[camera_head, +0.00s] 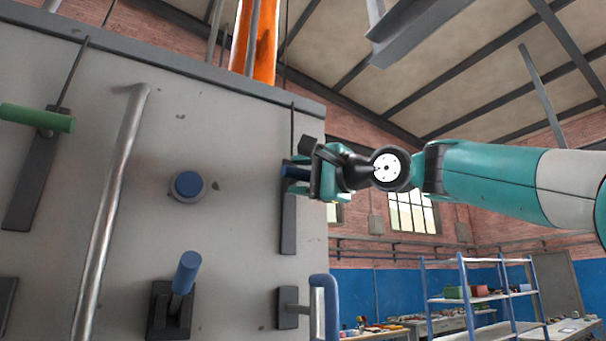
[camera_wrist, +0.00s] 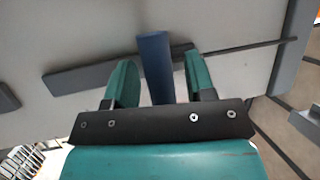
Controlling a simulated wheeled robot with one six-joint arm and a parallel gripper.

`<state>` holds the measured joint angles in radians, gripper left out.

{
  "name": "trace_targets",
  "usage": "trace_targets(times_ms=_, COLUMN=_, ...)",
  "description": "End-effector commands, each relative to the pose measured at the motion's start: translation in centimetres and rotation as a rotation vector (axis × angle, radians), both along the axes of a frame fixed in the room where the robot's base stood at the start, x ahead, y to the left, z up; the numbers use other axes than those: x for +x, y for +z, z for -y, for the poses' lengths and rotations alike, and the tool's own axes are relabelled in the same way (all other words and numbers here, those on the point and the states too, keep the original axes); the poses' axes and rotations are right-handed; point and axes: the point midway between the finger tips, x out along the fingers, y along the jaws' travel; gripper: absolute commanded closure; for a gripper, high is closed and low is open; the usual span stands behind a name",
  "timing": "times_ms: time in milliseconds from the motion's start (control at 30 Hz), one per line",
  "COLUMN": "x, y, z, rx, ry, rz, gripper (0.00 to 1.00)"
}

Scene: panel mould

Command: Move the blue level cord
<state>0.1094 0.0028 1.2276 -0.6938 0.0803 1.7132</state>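The blue level cord has a blue handle (camera_head: 296,171) on a dark vertical strip (camera_head: 289,225) at the panel's right side, with a thin dark cord (camera_head: 292,128) running up from it. In the wrist view the blue handle (camera_wrist: 152,62) stands between the two teal fingers, with a gap on each side. My gripper (camera_head: 314,172) is open around the handle, reaching in from the right; its fingers also show in the wrist view (camera_wrist: 162,80). The handle's near end is partly hidden by my gripper in the head view.
The grey panel (camera_head: 235,130) also bears a green handle (camera_head: 30,117) on a similar strip, a long metal bar (camera_head: 108,215), a blue round knob (camera_head: 187,184), a blue-tipped lever (camera_head: 187,272) and a blue-gripped bent handle (camera_head: 325,300) below my gripper. Shelves (camera_head: 480,297) stand far right.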

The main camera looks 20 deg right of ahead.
Motion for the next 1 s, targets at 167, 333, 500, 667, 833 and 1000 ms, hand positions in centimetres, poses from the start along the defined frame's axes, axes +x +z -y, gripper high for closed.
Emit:
trace_targets(times_ms=167, x=0.0, y=0.0, z=0.0, rx=0.000, ry=0.000, rz=0.000, gripper=0.91)
trace_targets(times_ms=333, x=0.0, y=0.0, z=0.0, rx=0.000, ry=0.000, rz=0.000, gripper=1.00)
trace_targets(times_ms=500, x=0.0, y=-2.3, z=0.0, rx=0.000, ry=0.000, rz=-0.001, gripper=1.00)
trace_targets(times_ms=667, x=0.0, y=-6.2, z=0.0, rx=0.000, ry=0.001, rz=0.000, gripper=1.00)
trace_targets(times_ms=833, x=0.0, y=-9.3, z=0.0, rx=0.000, ry=0.001, rz=0.001, gripper=1.00)
trace_targets(times_ms=1000, x=0.0, y=-10.4, z=0.0, rx=0.000, ry=0.001, rz=0.001, gripper=1.00)
